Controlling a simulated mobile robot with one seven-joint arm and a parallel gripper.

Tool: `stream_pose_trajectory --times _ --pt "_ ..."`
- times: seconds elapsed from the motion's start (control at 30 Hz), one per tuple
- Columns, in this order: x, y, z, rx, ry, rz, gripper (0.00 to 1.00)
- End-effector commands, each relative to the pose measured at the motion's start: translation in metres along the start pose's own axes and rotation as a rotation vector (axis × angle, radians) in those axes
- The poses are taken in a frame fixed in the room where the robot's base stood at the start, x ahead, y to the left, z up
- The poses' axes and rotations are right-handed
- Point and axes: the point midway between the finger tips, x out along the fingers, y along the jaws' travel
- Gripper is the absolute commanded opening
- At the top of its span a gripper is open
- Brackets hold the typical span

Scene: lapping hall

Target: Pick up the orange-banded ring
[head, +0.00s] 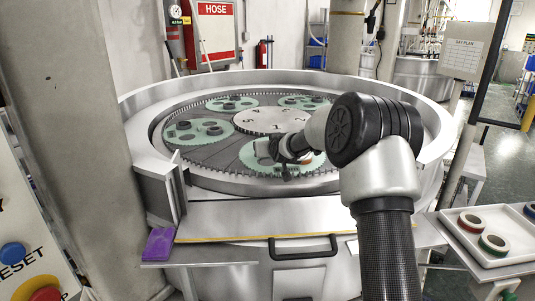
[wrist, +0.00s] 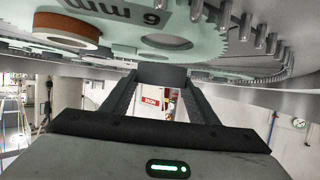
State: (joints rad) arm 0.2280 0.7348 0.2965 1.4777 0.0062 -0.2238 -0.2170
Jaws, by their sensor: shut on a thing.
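The orange-banded ring (wrist: 66,30) lies on a pale green carrier disc (wrist: 110,14) at the upper left of the wrist view, outside my jaws. In the head view a sliver of its orange (head: 307,161) shows just right of my gripper (head: 284,170), largely covered by the arm. My gripper (wrist: 162,76) is shut on a dark grey piece (wrist: 162,74), held between the fingertips close to the carrier. No coloured band shows on this piece. An empty-looking hole (wrist: 165,42) is in the carrier beside it. The wrist picture appears upside down.
Other green carriers (head: 197,132) with dark pieces surround the numbered hub (head: 270,121). A raised metal rim (head: 140,110) encircles them. A white tray (head: 480,252) with several banded rings stands at right. A purple item (head: 158,243) lies front left. A concrete pillar (head: 75,130) stands at left.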

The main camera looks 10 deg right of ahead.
Motion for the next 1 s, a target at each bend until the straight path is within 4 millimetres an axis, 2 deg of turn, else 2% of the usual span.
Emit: stream_pose_trajectory --times 0.1,0.2,0.9,0.93,1.0 --pt "0.007 0.0 0.018 0.0 -0.003 -0.001 0.23" --pt "0.01 -0.001 0.026 0.0 -0.001 -0.001 0.23" --pt "0.015 0.0 0.036 0.0 0.001 0.0 0.23" --pt "0.014 0.0 0.035 0.0 -0.001 0.0 0.59" --pt "0.014 0.0 0.035 0.0 -0.002 0.0 0.71"
